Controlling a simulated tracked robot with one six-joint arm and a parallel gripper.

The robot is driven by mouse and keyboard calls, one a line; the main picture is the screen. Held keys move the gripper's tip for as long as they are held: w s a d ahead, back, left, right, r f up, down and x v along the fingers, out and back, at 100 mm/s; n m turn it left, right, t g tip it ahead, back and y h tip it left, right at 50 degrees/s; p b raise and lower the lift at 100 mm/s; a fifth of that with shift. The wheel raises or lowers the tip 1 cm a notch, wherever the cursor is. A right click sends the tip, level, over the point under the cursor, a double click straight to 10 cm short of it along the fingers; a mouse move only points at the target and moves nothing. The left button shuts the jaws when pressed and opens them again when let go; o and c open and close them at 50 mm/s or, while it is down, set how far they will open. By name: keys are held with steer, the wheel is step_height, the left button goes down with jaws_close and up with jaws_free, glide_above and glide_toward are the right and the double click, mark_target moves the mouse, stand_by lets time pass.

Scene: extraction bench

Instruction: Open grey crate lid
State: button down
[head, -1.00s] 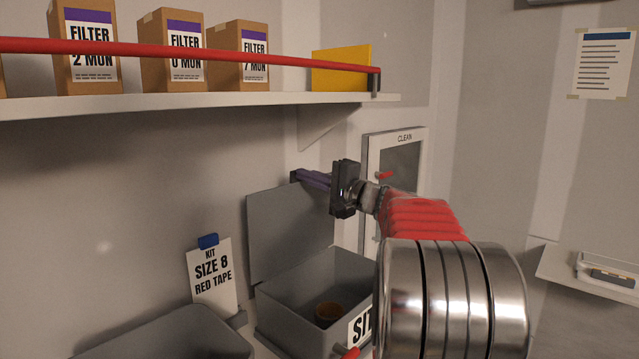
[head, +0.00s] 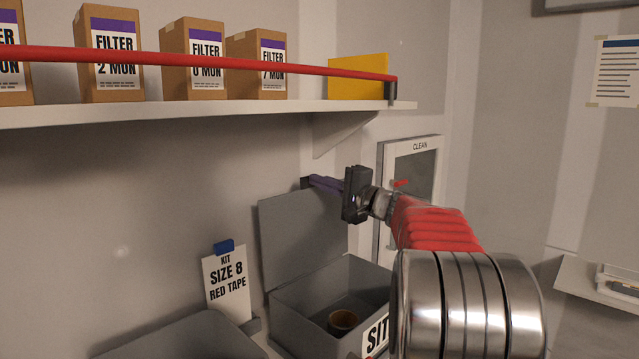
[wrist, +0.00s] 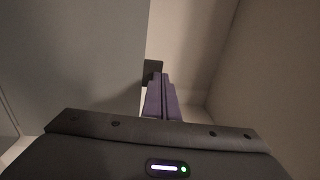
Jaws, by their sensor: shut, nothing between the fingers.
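The grey crate (head: 300,305) stands on the bench with its lid (head: 300,232) raised, upright or leaning slightly back toward the wall. A brown round item (head: 342,321) lies inside the crate. My gripper (head: 312,182) is at the lid's top right corner, its purple fingers pointing left. In the wrist view the shut fingers (wrist: 160,92) are beside the grey lid (wrist: 75,55), with a dark tip piece at their end. I cannot tell whether they touch the lid. Part of the crate's front and its label are hidden by my arm.
Another grey container (head: 180,340) is at the front left, beside a "KIT SIZE 8 RED TAPE" card (head: 227,284). A shelf (head: 200,110) with filter boxes and a red rail (head: 220,64) hangs above. A "CLEAN" cabinet (head: 412,160) is behind my arm.

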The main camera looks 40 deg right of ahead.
steer(key=r+v, duration=0.1)
steer(key=v, duration=1.2)
steer(key=shift+s+r, duration=0.2)
steer(key=shift+r, duration=0.15)
steer(key=shift+a, duration=0.1)
